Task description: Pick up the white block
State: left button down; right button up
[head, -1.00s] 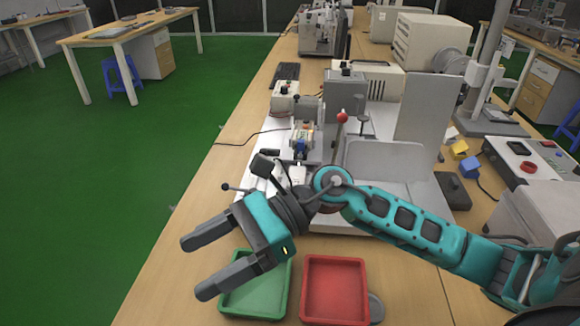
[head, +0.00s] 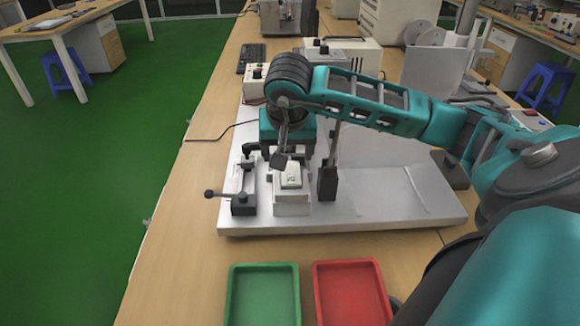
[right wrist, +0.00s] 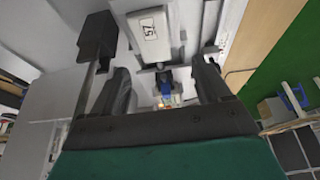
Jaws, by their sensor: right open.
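The white block (head: 291,176) sits upright on top of a pale fixture (head: 292,200) on the machine's light base plate. In the right wrist view the white block (right wrist: 150,38) shows near the top, with dark "57" marking on it. My right gripper (head: 277,154) points down just behind the block, with its fingers partly hidden by the arm and a black lever. In the right wrist view my right gripper (right wrist: 165,82) has its two fingers spread, with nothing held between them; the block is ahead of them. My left gripper is out of view.
A green tray (head: 263,297) and a red tray (head: 350,294) lie on the wooden table (head: 180,270) in front of the machine. A black clamp with a lever (head: 243,195) stands left of the block. A black post (head: 327,184) stands close to its right.

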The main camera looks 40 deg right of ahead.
aim_at(290, 165)
jog(key=shift+d+x, duration=0.15)
jog(key=shift+x, duration=1.35)
jog(key=shift+d+x, duration=0.2)
jog(key=shift+x, duration=1.3)
jog(key=shift+c, duration=0.4)
jog(key=c, duration=1.1)
jog(key=shift+r, duration=0.1)
jog(key=shift+r, duration=0.1)
